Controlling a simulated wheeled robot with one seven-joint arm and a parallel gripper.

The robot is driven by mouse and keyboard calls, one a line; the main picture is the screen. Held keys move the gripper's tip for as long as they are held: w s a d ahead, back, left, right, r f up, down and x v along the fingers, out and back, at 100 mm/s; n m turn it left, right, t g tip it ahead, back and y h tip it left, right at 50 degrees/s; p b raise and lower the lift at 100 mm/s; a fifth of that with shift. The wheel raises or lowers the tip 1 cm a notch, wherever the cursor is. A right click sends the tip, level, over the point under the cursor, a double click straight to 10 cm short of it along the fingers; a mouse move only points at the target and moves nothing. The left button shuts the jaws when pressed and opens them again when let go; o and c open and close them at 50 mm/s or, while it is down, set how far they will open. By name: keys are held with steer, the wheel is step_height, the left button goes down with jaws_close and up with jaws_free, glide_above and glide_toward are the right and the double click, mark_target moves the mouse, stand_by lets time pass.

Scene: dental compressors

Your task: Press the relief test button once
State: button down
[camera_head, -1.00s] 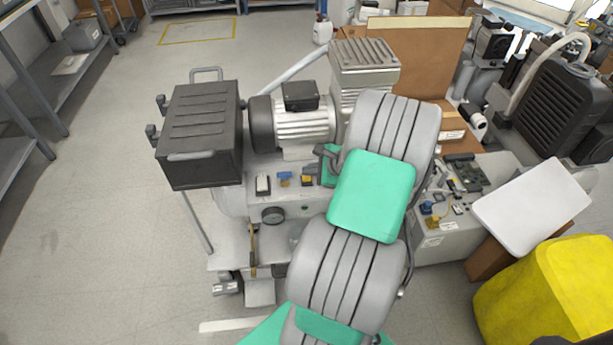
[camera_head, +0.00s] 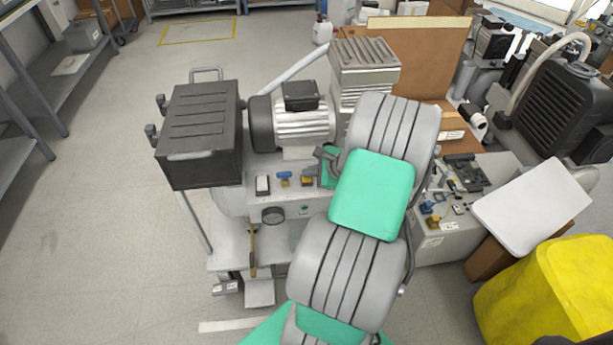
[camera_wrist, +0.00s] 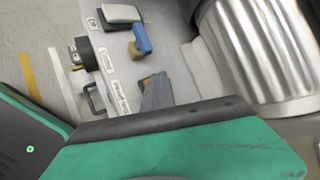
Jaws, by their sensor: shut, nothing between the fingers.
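The compressor unit has a light grey control panel (camera_head: 287,203) in front of its motor. On the panel top are a white and black rocker switch (camera_head: 262,185), a blue lever part (camera_head: 284,176) on a brass fitting, and a small yellow and grey part (camera_head: 307,179). In the wrist view the rocker (camera_wrist: 122,14) and blue part (camera_wrist: 141,38) lie beyond my gripper (camera_wrist: 155,95). Its grey fingers are shut and empty, close to the yellow part (camera_wrist: 143,82); I cannot tell whether they touch. I cannot clearly identify the relief test button.
The ribbed motor (camera_head: 303,127) stands behind the panel, and a black box (camera_head: 203,133) stands to its left. A white board (camera_head: 532,205) and a yellow bin (camera_head: 553,297) are at right. The floor at left is clear.

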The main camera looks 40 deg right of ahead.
mark_target(309, 179)
steer(key=shift+r+p, duration=0.9)
steer(key=shift+p, duration=0.15)
steer(key=shift+r, duration=0.1)
step_height(309, 179, up, 5)
steer(key=p, duration=0.4)
steer(key=shift+p, duration=0.4)
